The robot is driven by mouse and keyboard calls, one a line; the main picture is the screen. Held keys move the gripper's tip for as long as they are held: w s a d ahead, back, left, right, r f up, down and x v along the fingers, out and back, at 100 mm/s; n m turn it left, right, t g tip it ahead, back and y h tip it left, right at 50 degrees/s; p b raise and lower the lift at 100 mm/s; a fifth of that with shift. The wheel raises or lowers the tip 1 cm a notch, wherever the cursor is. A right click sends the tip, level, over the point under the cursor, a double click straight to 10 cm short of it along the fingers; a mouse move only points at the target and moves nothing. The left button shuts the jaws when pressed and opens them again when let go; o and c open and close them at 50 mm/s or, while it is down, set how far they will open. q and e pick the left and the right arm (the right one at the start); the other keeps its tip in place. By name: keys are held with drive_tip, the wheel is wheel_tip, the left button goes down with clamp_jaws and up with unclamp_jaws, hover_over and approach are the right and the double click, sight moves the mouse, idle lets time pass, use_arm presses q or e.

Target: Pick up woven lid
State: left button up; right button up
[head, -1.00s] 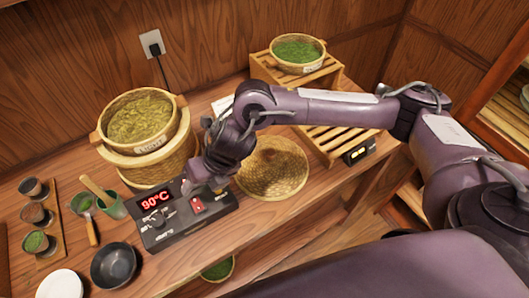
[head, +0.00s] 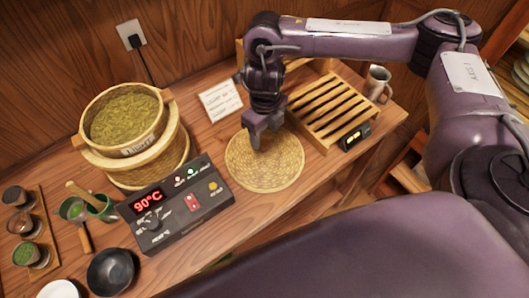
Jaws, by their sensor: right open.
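The woven lid (head: 262,172) is a round, tan, shallow cone lying on the wooden table, between the control box and the slatted rack. My right gripper (head: 264,140) points down over the far part of the lid, with its fingertips at or just above the lid's middle. Its jaws are open and hold nothing that I can see. Whether the fingertips touch the lid cannot be told. My left gripper is not in view.
A control box (head: 178,207) reading 90°C stands left of the lid. A steamer basket (head: 127,122) of tea leaves is behind it. A slatted wooden rack (head: 335,110) stands close on the right. A paper card (head: 220,101) and a metal mug (head: 377,84) are farther back.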

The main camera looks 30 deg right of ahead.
sight(264, 142)
drive_tip(key=shift+f, duration=1.7)
drive_tip(key=shift+a, duration=0.1)
drive_tip(key=shift+c, duration=0.4)
clamp_jaws()
